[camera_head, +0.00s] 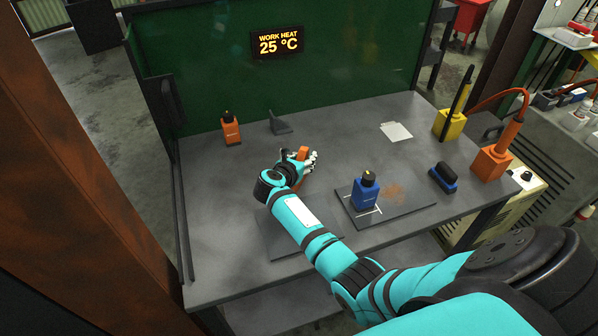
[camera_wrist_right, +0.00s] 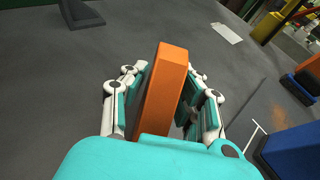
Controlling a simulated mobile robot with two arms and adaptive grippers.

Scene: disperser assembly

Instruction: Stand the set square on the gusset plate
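An orange block (camera_wrist_right: 163,85), possibly the set square, stands between the fingers of my right gripper (camera_wrist_right: 168,90) in the right wrist view. Its top reaches beyond the fingertips. In the head view the right gripper (camera_head: 301,158) is low over the bench, with the orange block (camera_head: 303,153) partly hidden by the fingers. Fingers flank both sides; I cannot tell if they press on it. A flat dark plate (camera_head: 415,191) with white corner marks and a rusty patch, possibly the gusset plate, carries a blue bottle-shaped object (camera_head: 366,191). My left gripper is not in view.
A second dark plate (camera_head: 270,240) lies under my right arm. A grey bracket (camera_head: 279,124) and an orange bottle (camera_head: 231,128) stand at the back left.

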